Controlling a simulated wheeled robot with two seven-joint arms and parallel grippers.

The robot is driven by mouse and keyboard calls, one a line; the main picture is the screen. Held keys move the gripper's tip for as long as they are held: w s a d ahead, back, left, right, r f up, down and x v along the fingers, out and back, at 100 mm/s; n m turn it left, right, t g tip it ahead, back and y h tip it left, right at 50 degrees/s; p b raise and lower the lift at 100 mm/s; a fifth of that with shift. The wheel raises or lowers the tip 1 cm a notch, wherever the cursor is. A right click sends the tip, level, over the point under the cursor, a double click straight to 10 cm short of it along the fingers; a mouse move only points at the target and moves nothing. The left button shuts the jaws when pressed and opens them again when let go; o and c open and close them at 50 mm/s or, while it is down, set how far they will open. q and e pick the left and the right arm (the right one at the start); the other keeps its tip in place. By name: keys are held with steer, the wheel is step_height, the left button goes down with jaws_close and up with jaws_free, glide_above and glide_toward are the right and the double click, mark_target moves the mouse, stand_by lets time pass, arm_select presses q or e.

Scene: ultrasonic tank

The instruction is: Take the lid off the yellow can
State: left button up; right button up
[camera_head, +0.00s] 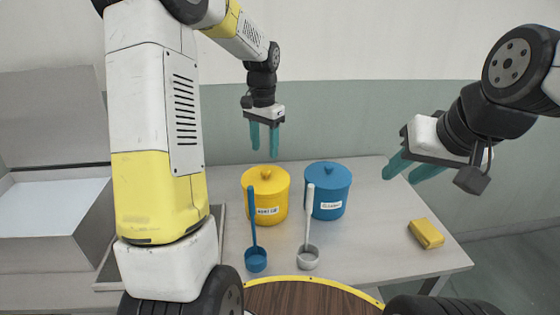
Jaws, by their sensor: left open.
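The yellow can (266,203) stands upright on the table with its yellow lid (265,178) on top; the lid has a small knob and the can a white label. My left gripper (265,152) hangs above the lid, its two teal fingers pointing down and apart with nothing between them. A gap shows between the fingertips and the knob. My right gripper (404,172) is off to the right of the cans, above the table's right side, its teal fingers apart and empty.
A blue can (329,197) with a blue lid stands close to the right. In front lie a blue scoop (256,258) and a white scoop (308,255). A yellow sponge-like block (426,233) lies at the right. An open grey tank (50,222) stands at the left. The table (375,240) is clear between.

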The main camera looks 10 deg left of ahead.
mark_target(265, 170)
arm_select(q)
step_height(265, 170, down, 8)
steer(key=shift+r, duration=0.1)
jaws_close()
stand_by(0.5)
